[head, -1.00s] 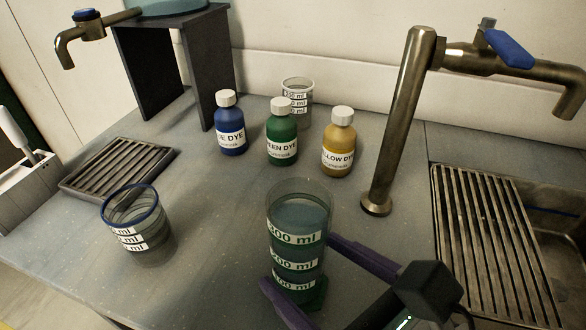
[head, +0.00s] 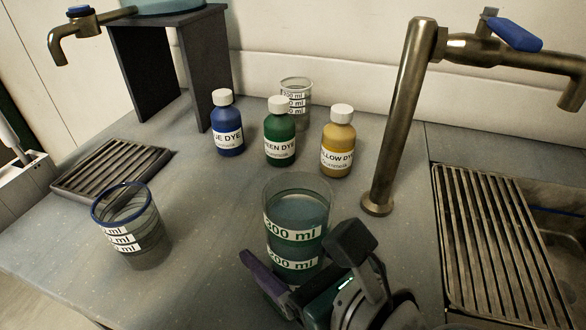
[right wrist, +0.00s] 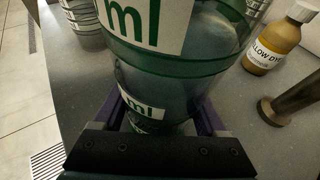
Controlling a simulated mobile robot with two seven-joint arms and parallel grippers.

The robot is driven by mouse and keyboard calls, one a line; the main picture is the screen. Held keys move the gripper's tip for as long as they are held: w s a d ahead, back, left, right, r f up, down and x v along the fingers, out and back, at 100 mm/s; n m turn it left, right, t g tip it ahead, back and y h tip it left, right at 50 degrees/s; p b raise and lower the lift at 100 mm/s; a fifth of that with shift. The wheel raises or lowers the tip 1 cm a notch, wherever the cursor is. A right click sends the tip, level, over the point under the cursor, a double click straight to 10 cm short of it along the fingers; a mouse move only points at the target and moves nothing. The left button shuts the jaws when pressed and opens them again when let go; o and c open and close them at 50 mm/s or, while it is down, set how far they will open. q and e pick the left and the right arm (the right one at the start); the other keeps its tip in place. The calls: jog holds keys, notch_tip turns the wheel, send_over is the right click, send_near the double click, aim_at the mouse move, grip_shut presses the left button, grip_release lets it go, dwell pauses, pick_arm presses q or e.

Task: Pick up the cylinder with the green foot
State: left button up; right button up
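The tall clear cylinder (head: 297,215) with green markings stands upright on the counter, holding a dark bluish-green liquid. Its foot is hidden behind my right gripper in the head view. My right gripper (head: 290,285) is low at the cylinder, with one purple finger across its near left side. In the right wrist view, the purple fingers of the right gripper (right wrist: 160,110) lie on both sides of the cylinder (right wrist: 165,65). Whether they press on it cannot be told. My left gripper is not in view.
A blue-rimmed beaker (head: 133,235) stands to the left. Behind are blue (head: 227,125), green (head: 280,133) and yellow (head: 338,143) dye bottles and another clear cylinder (head: 297,88). A tap post (head: 395,130) and drain grate (head: 490,235) are on the right.

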grip_shut()
dwell(0.4)
jog(key=shift+r, duration=0.15)
